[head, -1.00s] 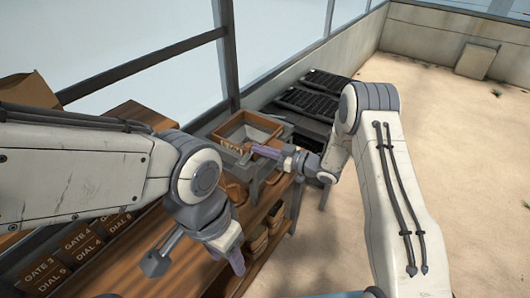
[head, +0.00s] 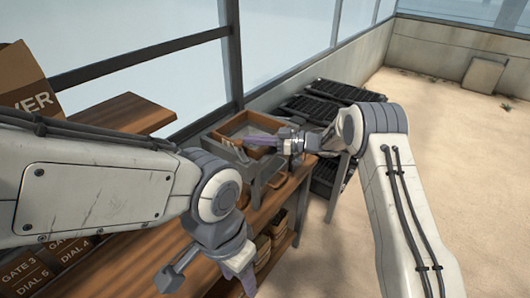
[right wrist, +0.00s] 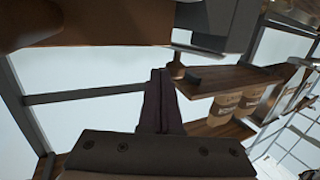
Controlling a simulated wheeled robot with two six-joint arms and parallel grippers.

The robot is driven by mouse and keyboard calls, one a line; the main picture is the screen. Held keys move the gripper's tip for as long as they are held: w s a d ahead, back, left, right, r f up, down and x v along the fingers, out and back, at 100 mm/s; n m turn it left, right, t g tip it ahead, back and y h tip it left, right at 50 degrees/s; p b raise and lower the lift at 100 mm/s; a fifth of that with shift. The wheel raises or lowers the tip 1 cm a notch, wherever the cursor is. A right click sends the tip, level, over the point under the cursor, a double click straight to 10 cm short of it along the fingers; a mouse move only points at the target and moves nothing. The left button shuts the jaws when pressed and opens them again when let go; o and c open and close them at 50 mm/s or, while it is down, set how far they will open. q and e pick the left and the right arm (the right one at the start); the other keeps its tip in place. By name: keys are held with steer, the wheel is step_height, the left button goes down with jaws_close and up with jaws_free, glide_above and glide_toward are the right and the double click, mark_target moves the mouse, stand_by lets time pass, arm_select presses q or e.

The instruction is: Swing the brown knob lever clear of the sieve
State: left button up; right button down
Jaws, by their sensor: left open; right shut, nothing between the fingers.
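The seeder's sieve (head: 219,137) is an orange-brown wooden frame on a grey body at the far end of the bench. My right gripper (head: 250,139) is shut and empty, its purple fingers lying across the sieve's near edge. In the right wrist view the shut fingers (right wrist: 157,98) point up the picture; a small brown rounded piece (right wrist: 177,70) shows just beyond their tips, perhaps the knob. The lever itself I cannot make out clearly; fingers and arm partly hide that area. My left gripper (head: 208,277) is open and empty over the bench's front edge, well away from the sieve.
Black trays (head: 335,92) stand behind the seeder to the right. A window wall runs behind. The sandy floor at right is open.

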steer(key=shift+w+a+b, duration=0.2)
steer(key=shift+a+b, duration=0.1)
steer(key=shift+a, duration=0.2)
steer(key=shift+b+x, duration=0.4)
steer(key=shift+x, duration=0.5)
steer(key=shift+s+r, duration=0.1)
stand_by(0.5)
steer(key=b+v, duration=0.3)
steer(key=v, duration=0.7)
steer(key=shift+d, duration=0.25)
steer(key=shift+s, duration=0.1)
